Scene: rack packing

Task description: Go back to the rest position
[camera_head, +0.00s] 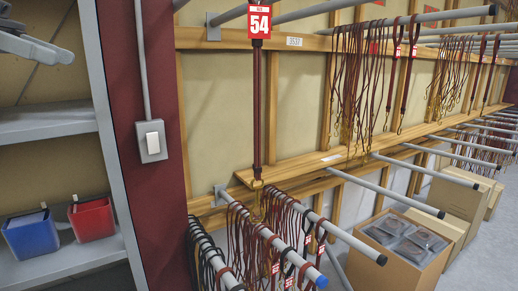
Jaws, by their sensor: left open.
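My left gripper (36,42) shows in the head view at the top left corner, grey and cut off by the picture's edge. It is open, and I see nothing held in it. It is in front of the upper part of a grey metal shelf unit (48,122), above its middle board. I cannot tell how far it is from the shelf. My right gripper is out of view.
A blue bin (31,236) and a red bin (92,219) stand on the lower shelf. A dark red post with a switch box (151,141) divides shelf and rack. Grey rods (352,238) jut out, many hung with leashes (358,75). Cardboard boxes (385,262) stand at right.

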